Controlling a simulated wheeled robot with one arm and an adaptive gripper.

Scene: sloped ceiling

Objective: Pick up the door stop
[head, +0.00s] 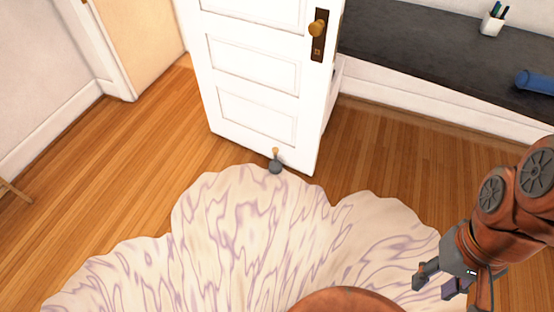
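The door stop (276,163) is a small dark grey round weight with a tan knob on top. It stands upright on the floor at the foot of the white door, by the far edge of the rug. My gripper (436,284) is at the lower right, above the rug and well apart from the door stop. Its two dark fingers are spread, with nothing visible between them.
The white door (258,70) stands open behind the door stop. A scalloped cream and purple rug (235,235) covers the floor in front. A dark counter (420,50) at the right holds a pen cup (493,22) and a blue object (537,81). Wood floor (120,165) is clear at the left.

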